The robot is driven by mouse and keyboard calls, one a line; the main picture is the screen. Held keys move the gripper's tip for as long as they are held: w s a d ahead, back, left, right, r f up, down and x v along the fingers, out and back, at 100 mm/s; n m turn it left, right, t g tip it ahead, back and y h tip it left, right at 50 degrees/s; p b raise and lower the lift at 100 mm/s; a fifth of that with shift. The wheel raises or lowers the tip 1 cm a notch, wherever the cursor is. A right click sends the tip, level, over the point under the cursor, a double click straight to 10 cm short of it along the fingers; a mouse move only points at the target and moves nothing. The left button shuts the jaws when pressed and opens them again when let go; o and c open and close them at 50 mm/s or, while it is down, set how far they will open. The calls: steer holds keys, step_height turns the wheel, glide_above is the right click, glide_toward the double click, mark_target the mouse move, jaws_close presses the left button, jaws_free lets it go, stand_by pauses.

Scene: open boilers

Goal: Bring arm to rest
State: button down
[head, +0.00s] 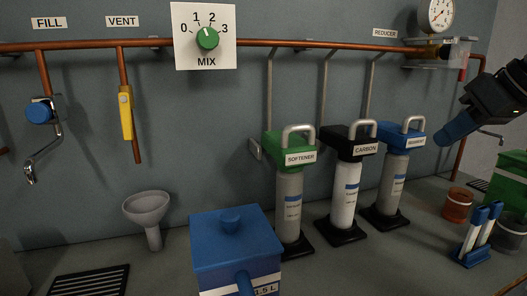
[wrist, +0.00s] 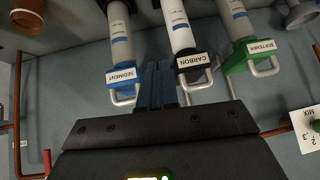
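My gripper (head: 447,134) is at the upper right of the head view, a black body with blue fingers pointing down and left. It is just right of the blue-headed sediment filter (head: 401,138) and looks apart from it. In the wrist view my gripper's blue fingers (wrist: 159,68) lie side by side, shut, with nothing visible between them. That view is upside down. The fingertips there appear between the sediment filter (wrist: 122,77) and the black-headed carbon filter (wrist: 191,65). Whether they touch anything cannot be told.
The green softener filter (head: 289,150) stands left of the carbon filter. A blue lidded box (head: 232,252) is at the front. A blue-handled rack (head: 477,250), orange cup (head: 457,204) and green crate (head: 508,185) stand below my gripper. The gauge and reducer (head: 437,45) are above it.

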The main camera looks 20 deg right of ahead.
steer(key=w+a+m+t+y, duration=0.1)
steer(key=w+a+t+y, duration=0.1)
steer(key=a, duration=0.4)
steer(key=w+a+f+m+t+y, duration=0.1)
steer(key=w+a+t+y, duration=0.1)
steer(key=a+t, duration=0.2)
steer(key=w+a+f+m+t+y, duration=0.1)
steer(key=w+a+t, duration=0.2)
steer(key=a, duration=0.4)
steer(key=shift+a+f+t+y, duration=0.1)
steer(key=shift+a+t+y, duration=0.2)
steer(key=shift+a+y, duration=0.1)
steer(key=s+a+f+m+h, duration=0.3)
steer(key=s+f+h, duration=0.1)
steer(key=s+f, duration=0.75)
steer(key=s+a+f+m+h, duration=0.3)
steer(key=s+a+f+h, duration=0.15)
steer(key=s+f, duration=0.7)
steer(key=s+d+f+n+g, duration=0.1)
steer(key=s+n, duration=0.3)
steer(key=s, duration=0.5)
steer(key=s+d+f+n+g+y, duration=0.1)
steer(key=s+n, duration=0.3)
steer(key=s, duration=0.6)
steer(key=shift+d+f+g, duration=0.3)
steer(key=shift+d+f, duration=0.05)
steer(key=shift+d, duration=0.1)
